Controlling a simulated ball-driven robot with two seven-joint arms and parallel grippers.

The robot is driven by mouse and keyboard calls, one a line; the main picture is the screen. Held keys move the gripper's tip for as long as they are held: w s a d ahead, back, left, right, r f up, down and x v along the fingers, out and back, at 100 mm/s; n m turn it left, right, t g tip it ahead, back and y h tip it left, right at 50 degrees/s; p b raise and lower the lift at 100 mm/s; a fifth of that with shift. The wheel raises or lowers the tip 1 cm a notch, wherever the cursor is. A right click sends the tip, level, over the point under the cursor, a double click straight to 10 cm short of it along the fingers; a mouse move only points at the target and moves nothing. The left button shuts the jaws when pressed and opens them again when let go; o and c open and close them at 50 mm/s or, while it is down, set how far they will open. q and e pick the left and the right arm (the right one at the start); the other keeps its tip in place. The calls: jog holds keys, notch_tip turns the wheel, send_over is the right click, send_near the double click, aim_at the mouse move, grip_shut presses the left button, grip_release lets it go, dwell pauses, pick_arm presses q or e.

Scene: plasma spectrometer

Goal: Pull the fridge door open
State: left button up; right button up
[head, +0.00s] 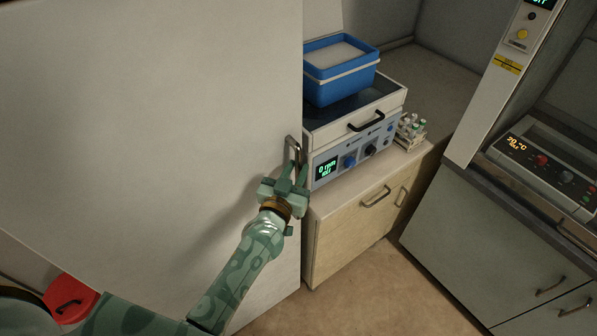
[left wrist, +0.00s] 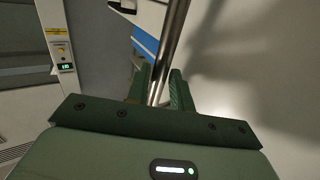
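The fridge door (head: 150,120) is the large plain pale panel filling the left of the head view. Its metal handle (head: 293,146) is a short upright bar near the door's right edge. My green left gripper (head: 293,172) is at the handle, its fingers on either side of the bar. In the left wrist view the shiny handle bar (left wrist: 172,45) runs down between the two fingers (left wrist: 162,88), which sit close against it, so the gripper looks shut on it. The handle's lower end is hidden by the gripper. My right gripper is not in view.
Right of the door, a wooden cabinet (head: 340,235) bears a device with a lit display (head: 327,168) and a blue tub (head: 345,85) on top. A tube rack (head: 411,130) stands beside it. A grey counter cabinet (head: 470,235) is further right. Brown floor (head: 370,300) between is clear.

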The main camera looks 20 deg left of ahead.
pick_arm(q)
jog(key=shift+w+d, duration=0.1)
jog(key=shift+w, duration=0.65)
grip_shut()
jog(key=shift+s+d, duration=0.1)
